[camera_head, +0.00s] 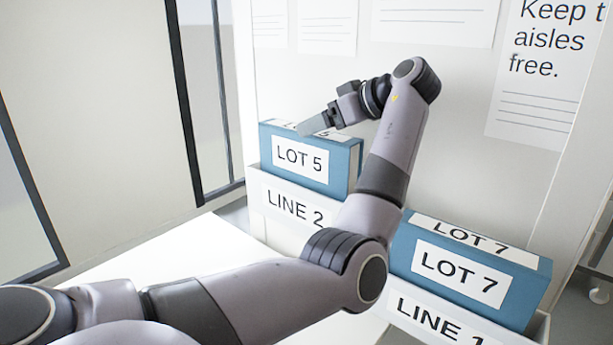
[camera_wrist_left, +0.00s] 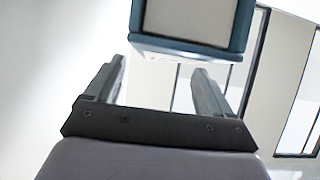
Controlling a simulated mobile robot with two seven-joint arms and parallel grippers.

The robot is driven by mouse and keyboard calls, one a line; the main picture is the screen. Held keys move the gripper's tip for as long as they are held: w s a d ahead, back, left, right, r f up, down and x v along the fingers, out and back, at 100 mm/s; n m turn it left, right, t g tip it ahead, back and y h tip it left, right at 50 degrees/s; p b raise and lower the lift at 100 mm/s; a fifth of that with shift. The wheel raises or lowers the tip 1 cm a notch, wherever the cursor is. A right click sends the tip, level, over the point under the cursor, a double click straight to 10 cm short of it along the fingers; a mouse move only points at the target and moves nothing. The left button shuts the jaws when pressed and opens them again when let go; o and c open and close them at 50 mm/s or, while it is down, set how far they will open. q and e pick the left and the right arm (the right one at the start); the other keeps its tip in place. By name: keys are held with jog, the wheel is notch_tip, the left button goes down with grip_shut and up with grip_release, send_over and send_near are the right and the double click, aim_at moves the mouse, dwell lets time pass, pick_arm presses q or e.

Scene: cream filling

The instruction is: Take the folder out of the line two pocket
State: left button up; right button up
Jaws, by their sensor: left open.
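A blue folder (camera_head: 342,161) labelled LOT 5 stands in the white wall pocket (camera_head: 262,214) labelled LINE 2, its upper part above the pocket's front. My left gripper (camera_head: 306,128) is at the folder's top edge, pointing left. The gripper and arm cover part of the folder's top and the pocket's right side. In the left wrist view the gripper (camera_wrist_left: 158,76) is open and empty. A blue-edged end of the folder (camera_wrist_left: 190,45) shows beyond the fingertips, towards the right finger. I cannot tell whether a finger touches it. My right gripper is not in view.
A second blue folder (camera_head: 405,251) labelled LOT 7 stands in the LINE 1 pocket (camera_head: 396,307) at lower right. Notices (camera_head: 548,115) hang on the wall above. A white surface (camera_head: 158,250) lies at lower left. Dark-framed glass panels stand at left.

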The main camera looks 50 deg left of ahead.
pick_arm(q)
jog(key=x, duration=0.4)
jog(key=shift+d+f+p, duration=0.2)
jog(key=shift+f+p, duration=0.15)
jog(key=shift+p, duration=0.05)
grip_shut()
jog(key=shift+r, duration=0.1)
jog(key=shift+r, duration=0.1)
